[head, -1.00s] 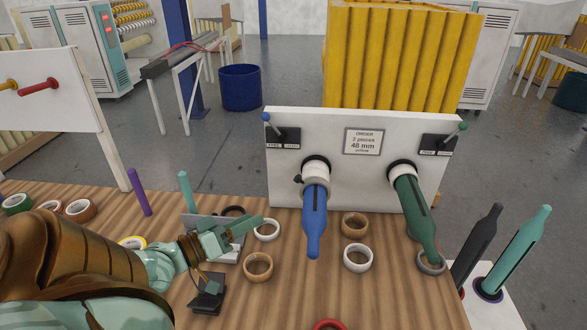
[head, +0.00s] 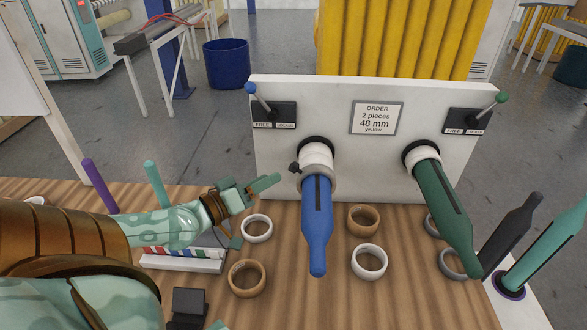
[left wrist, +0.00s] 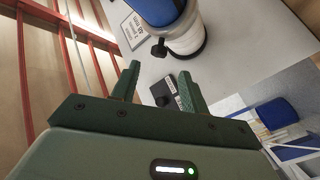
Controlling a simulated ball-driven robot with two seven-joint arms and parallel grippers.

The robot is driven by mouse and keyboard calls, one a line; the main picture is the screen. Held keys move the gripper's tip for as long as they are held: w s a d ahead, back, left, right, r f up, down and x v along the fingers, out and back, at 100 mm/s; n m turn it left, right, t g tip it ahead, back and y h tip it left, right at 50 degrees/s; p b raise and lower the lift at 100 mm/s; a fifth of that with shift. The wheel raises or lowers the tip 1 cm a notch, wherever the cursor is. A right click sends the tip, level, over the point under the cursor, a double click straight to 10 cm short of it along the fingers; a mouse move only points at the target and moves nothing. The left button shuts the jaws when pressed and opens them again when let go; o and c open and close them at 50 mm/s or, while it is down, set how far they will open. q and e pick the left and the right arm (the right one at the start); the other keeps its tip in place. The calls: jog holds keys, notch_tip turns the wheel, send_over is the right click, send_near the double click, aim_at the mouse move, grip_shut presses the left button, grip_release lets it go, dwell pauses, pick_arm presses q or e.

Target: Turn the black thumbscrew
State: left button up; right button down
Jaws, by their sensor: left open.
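The black thumbscrew (head: 294,168) sticks out from the left side of the collar at the base of the blue spindle (head: 317,225). In the left wrist view the thumbscrew (left wrist: 159,47) shows just beyond the fingertips, roughly centred between them. My left gripper (head: 262,187) is just left of the thumbscrew and a little lower, fingers pointing toward it. In the left wrist view the left gripper (left wrist: 158,76) is open with nothing between its fingers. My right gripper is in neither view.
A white panel (head: 230,95) style backboard stands behind both spindles, with an order card (head: 376,118) and two levers. A green spindle (head: 445,205) is at right. Tape rings, including a white ring (head: 257,228) and a tan ring (head: 247,278), lie on the wooden table.

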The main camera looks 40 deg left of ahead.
aim_at(290, 168)
pick_arm(q)
jog(key=w, duration=0.2)
jog(key=w+b, duration=0.1)
jog(key=w, duration=0.2)
jog(key=w+d, duration=0.1)
jog(key=w, duration=0.2)
jog(key=shift+w+d, duration=0.1)
jog(key=shift+w, duration=0.1)
grip_shut()
